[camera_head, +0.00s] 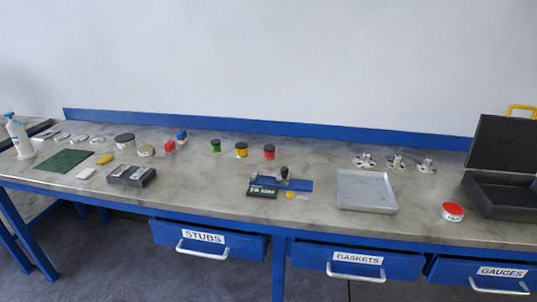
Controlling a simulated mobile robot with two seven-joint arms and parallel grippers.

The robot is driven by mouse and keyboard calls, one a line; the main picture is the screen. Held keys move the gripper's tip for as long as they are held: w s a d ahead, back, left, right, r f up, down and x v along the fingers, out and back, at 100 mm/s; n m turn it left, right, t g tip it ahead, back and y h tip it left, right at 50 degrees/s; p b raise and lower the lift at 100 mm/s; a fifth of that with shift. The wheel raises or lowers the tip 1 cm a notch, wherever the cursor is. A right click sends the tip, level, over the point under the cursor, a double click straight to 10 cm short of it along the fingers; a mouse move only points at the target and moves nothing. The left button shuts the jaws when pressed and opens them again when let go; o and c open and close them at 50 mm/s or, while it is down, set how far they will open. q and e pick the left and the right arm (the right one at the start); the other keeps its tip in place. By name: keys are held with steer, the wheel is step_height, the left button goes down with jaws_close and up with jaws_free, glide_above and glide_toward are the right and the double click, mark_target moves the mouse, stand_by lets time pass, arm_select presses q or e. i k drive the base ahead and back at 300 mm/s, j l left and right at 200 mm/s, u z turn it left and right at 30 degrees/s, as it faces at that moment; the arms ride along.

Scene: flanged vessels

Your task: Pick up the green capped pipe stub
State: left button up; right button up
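A small dark pipe stub with a green cap (215,146) stands upright on the grey workbench (215,195), towards the back and left of the middle. A yellow-capped stub (241,150) and a red-capped stub (269,152) stand to its right in a loose row. Neither of my grippers shows in the head view, and nothing touches the green capped stub.
A blue fixture (297,184) lies in front, right. A metal tray (366,191) and open black case (503,185) are further right. Drawers labelled STUBS (206,241), GASKETS and GAUGES hang below.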

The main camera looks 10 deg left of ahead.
mark_target(216, 143)
steer(key=j+z, duration=0.25)
steer(key=z, duration=0.25)
steer(key=i+j+z, duration=0.1)
steer(key=j+z, duration=0.25)
steer(key=z, duration=0.15)
steer(key=j+z, duration=0.15)
steer(key=j, duration=0.3)
steer(key=k+j+z, duration=0.15)
steer(key=j, duration=0.3)
